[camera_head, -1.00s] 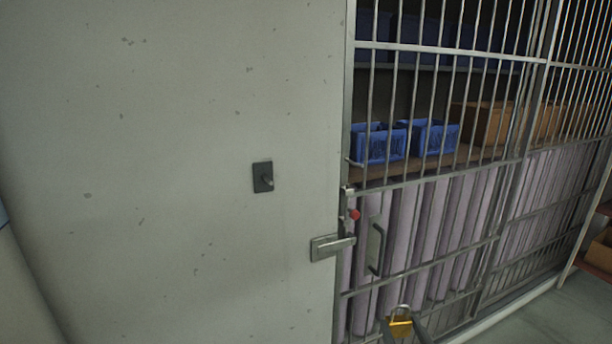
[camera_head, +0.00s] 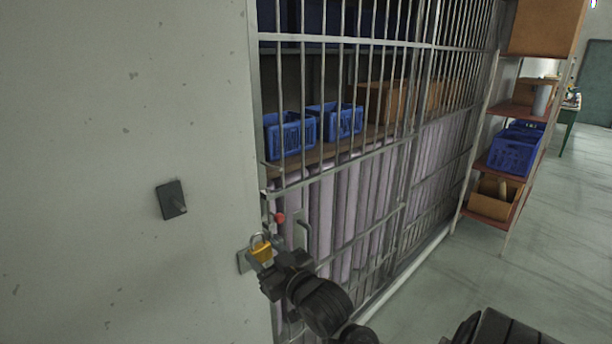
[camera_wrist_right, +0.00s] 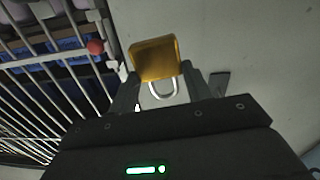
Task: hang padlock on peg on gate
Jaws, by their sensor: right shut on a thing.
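My right gripper (camera_head: 271,262) is shut on the padlock (camera_head: 262,251), which has a yellow body and a silver shackle that stands up in the head view. In the right wrist view the padlock (camera_wrist_right: 155,59) is between the fingertips (camera_wrist_right: 160,80). The barred gate (camera_head: 340,180) is behind and to the right. A dark plate with a short peg (camera_head: 172,199) is on the pale wall, up and left of the padlock and apart from it. The plate also shows in the right wrist view (camera_wrist_right: 219,84). My left gripper is not in view.
A red knob (camera_head: 280,218) and a gate handle (camera_head: 303,235) are close to my right gripper. A latch plate (camera_head: 243,261) is partly hidden behind the padlock. Blue crates (camera_head: 290,135) stand behind the bars. A shelf rack (camera_head: 503,168) stands at right, with open floor beside it.

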